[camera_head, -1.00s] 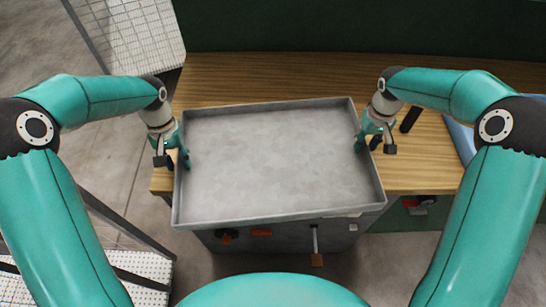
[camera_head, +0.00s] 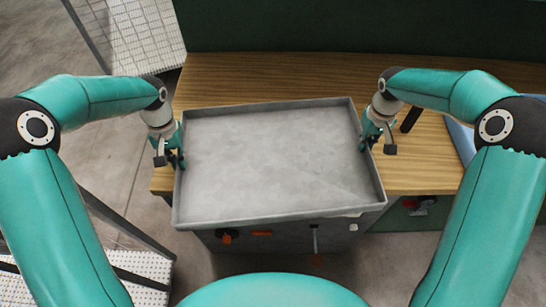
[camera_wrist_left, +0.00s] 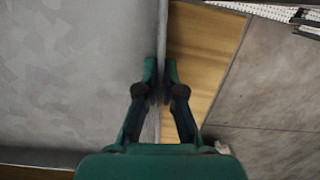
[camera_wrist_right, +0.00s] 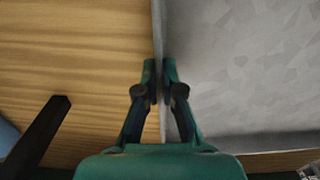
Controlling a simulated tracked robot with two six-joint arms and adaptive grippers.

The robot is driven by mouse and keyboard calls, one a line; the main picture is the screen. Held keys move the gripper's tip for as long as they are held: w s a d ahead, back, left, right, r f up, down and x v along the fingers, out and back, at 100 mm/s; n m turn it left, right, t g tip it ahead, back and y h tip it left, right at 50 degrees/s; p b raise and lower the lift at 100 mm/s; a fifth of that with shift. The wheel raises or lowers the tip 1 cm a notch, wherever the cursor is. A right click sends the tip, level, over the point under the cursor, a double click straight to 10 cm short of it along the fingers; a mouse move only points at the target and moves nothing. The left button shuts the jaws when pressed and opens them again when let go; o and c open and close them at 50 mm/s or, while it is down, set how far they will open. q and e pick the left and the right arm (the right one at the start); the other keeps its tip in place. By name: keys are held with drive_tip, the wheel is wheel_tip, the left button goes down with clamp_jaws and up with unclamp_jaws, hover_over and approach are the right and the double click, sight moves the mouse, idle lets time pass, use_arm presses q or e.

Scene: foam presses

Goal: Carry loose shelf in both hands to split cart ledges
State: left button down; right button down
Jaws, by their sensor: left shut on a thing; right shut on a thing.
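The loose shelf (camera_head: 275,165) is a grey metal tray with a low raised rim. It spans between my two grippers in the head view, above the near part of the wooden bench. My left gripper (camera_head: 178,160) is shut on the shelf's left rim; the left wrist view shows its fingers (camera_wrist_left: 162,75) on either side of the thin wall. My right gripper (camera_head: 368,143) is shut on the right rim, and the right wrist view shows the same pinch (camera_wrist_right: 160,80). I cannot tell whether the shelf rests on anything. No split cart ledges can be made out for certain.
A wooden bench (camera_head: 300,75) lies behind and beside the shelf. A grey cabinet with orange parts (camera_head: 275,240) shows below its front edge. White-decked racks stand at the upper left (camera_head: 130,35) and lower left (camera_head: 140,265). A black post (camera_head: 411,118) stands right of my right gripper.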

use_arm(q)
drive_tip(key=shift+w+r, duration=0.1)
drive_tip(key=shift+r, duration=0.15)
use_arm(e)
drive_tip(key=shift+w+r, duration=0.1)
drive_tip(key=shift+r, duration=0.1)
